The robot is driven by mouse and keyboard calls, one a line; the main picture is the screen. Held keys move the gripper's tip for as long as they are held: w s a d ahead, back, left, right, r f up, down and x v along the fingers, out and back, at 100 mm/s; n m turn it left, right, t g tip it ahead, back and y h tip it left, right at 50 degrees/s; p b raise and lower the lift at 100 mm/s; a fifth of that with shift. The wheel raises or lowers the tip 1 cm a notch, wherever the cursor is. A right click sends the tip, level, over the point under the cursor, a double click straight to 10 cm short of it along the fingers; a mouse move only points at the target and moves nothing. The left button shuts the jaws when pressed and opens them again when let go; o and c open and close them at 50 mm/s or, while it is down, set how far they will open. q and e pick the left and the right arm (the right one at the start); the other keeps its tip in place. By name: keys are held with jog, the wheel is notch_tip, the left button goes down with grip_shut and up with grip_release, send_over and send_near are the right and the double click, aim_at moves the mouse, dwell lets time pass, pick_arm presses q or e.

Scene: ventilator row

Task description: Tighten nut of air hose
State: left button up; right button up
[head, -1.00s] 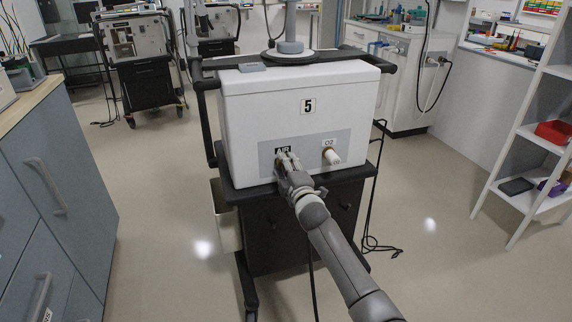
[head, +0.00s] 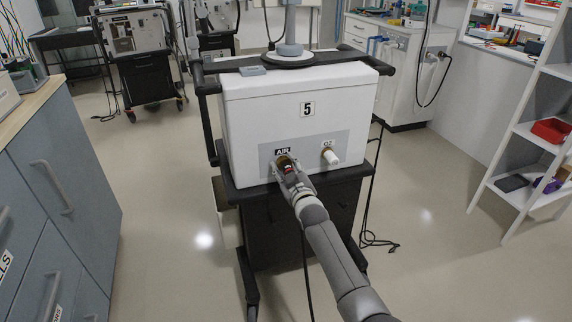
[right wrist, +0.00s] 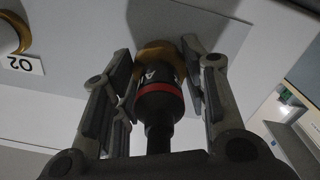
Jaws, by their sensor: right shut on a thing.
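The white ventilator (head: 300,100), marked 5, has a grey panel with an AIR port on the left and an O2 port (head: 329,156) on the right. My right gripper (head: 288,168) is at the AIR port. In the right wrist view its fingers (right wrist: 157,58) are shut on the brass nut (right wrist: 160,57), one on each side. The black hose end (right wrist: 158,95), with a red band, points into the nut. The hose (head: 306,262) hangs down below the gripper. The nut's threads are hidden. My left gripper is not in view.
The ventilator stands on a dark cart (head: 280,230). A grey drawer cabinet (head: 60,180) is at the left and a white shelf (head: 530,130) at the right. A loose black cable (head: 370,240) lies on the floor right of the cart.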

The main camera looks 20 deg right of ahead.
jog(key=m+p, duration=0.1)
jog(key=m, duration=0.3)
jog(key=shift+m, duration=0.3)
jog(key=m, duration=0.2)
jog(key=shift+m, duration=0.4)
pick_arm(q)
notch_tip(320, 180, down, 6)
pick_arm(e)
jog(key=shift+m, duration=0.9)
jog(key=m, duration=0.2)
jog(key=shift+f+m, duration=0.1)
jog(key=shift+m, duration=0.3)
jog(key=shift+d+m, duration=0.1)
jog(key=shift+m, duration=2.1)
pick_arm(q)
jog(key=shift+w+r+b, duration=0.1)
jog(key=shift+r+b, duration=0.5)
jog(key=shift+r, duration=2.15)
pick_arm(e)
jog(key=shift+m, duration=1.8)
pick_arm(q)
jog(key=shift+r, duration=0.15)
